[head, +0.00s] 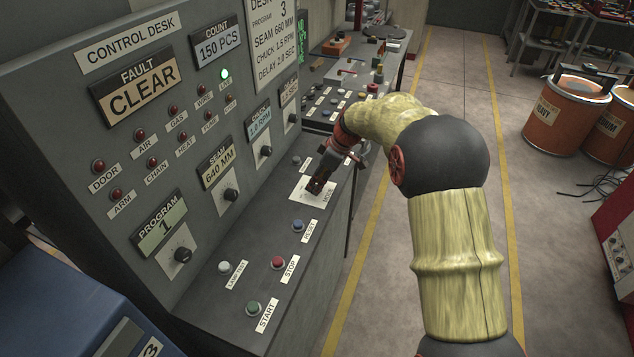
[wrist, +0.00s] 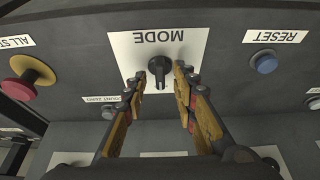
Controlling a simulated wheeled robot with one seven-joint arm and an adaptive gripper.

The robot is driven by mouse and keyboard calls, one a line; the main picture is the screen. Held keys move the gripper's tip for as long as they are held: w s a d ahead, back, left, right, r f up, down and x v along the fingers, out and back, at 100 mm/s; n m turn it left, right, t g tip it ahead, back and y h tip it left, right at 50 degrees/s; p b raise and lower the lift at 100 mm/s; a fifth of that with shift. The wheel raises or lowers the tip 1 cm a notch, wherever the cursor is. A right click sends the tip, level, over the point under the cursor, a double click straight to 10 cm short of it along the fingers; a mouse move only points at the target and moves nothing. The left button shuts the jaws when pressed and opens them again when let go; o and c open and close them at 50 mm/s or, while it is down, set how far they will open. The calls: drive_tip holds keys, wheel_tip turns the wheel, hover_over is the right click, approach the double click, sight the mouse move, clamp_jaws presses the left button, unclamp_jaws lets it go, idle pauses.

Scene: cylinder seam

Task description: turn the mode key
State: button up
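The mode key (wrist: 159,68) is a black round knob on a white plate (wrist: 202,42) lettered MODE, upside down in the wrist view. Its bar points toward the bottom of that picture. My gripper (wrist: 161,78) is open, with one finger on each side of the key and a visible gap to it on both sides. In the head view, my gripper (head: 317,186) reaches down over the same white plate (head: 299,190) on the sloping desk and hides the key there.
In the wrist view, a blue RESET button (wrist: 264,62) is right of the plate, a red mushroom button (wrist: 27,78) left, and a grey button (wrist: 110,112) below left. In the head view, STOP (head: 278,263) and START (head: 253,308) buttons sit nearer. The upright panel (head: 120,85) rises at left.

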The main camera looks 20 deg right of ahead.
drive_tip(key=v, duration=1.1)
drive_tip(key=shift+r, duration=0.35)
drive_tip(key=shift+s+d, duration=0.1)
